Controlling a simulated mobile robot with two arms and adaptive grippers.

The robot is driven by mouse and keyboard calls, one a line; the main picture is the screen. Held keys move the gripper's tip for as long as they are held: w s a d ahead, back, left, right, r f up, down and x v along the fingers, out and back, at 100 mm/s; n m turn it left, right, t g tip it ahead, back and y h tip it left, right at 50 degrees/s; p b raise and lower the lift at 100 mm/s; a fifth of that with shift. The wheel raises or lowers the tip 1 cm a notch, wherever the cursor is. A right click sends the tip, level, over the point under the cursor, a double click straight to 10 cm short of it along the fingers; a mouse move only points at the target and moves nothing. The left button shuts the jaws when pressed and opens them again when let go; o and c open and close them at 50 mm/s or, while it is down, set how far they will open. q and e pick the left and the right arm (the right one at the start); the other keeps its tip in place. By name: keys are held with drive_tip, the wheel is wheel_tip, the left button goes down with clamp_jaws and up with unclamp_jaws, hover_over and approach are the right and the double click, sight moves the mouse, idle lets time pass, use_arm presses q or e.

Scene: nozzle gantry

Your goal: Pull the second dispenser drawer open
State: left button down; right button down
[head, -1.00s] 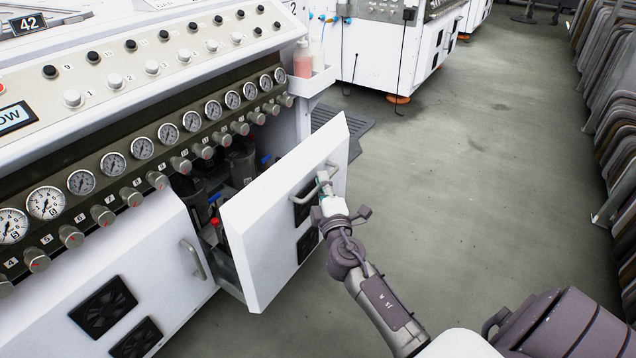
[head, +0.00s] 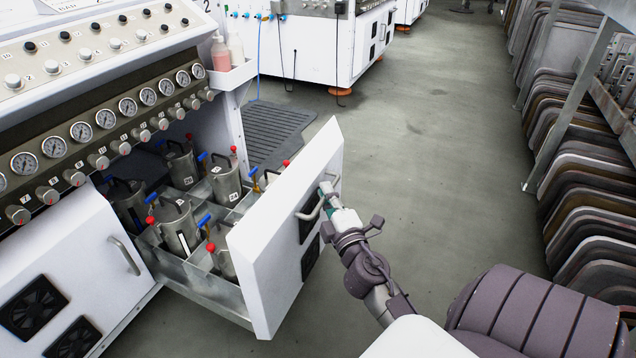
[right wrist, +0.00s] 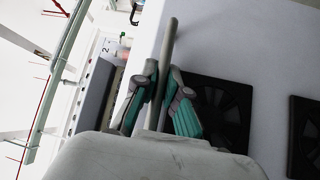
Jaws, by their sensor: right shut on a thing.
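The second dispenser drawer is pulled well out of the white machine, and its white front (head: 268,262) faces right. Several metal canisters (head: 178,228) with red and blue fittings stand in the drawer's metal dividers. My right gripper (head: 327,199) is at the drawer's bar handle (head: 313,210). In the right wrist view the teal-padded fingers of the right gripper (right wrist: 160,98) are shut around the grey handle bar (right wrist: 168,50). A black fan grille (right wrist: 220,108) lies beside the bar on the drawer front. The left gripper is not in view.
The neighbouring drawer front (head: 70,265) with its handle (head: 125,255) is shut at the left. Gauges and knobs (head: 105,118) run above. A black floor mat (head: 275,130) lies behind the drawer. Racks of panels (head: 575,180) line the right side. The floor between is clear.

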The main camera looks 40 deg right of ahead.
drive_tip(key=shift+s, duration=0.35)
drive_tip(key=c, duration=1.2)
unclamp_jaws()
drive_tip(key=shift+d, duration=0.1)
drive_tip(key=v, duration=0.7)
drive_tip(key=shift+s, duration=0.25)
drive_tip(key=shift+f, duration=0.1)
